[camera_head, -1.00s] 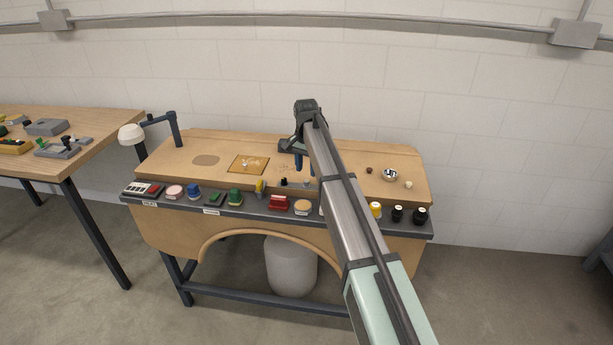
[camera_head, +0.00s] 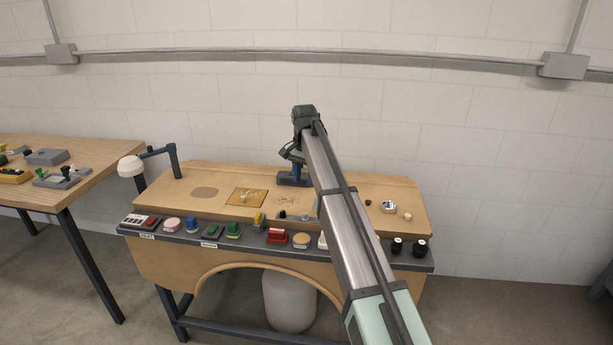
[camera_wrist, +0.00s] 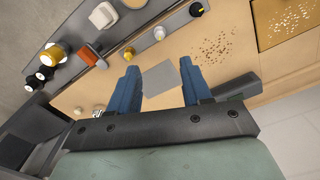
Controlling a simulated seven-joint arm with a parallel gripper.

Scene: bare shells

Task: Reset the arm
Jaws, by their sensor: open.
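My arm reaches from the lower right over the workbench (camera_head: 370,185). My gripper (camera_head: 293,177) is above the bench top near its middle, partly behind my forearm in the head view. In the wrist view my gripper (camera_wrist: 160,87) has its two blue fingers spread apart, with nothing held between them. A flat grey square (camera_wrist: 162,80) shows on the bench beyond the fingertips.
An amber tray (camera_head: 246,197) and scattered bits (camera_wrist: 213,52) lie on the bench. A metal bowl (camera_head: 388,206) is at the right. Small items, including a red block (camera_head: 277,236) and dark jars (camera_head: 420,248), line the front ledge. A lamp (camera_head: 131,166) stands at the left end.

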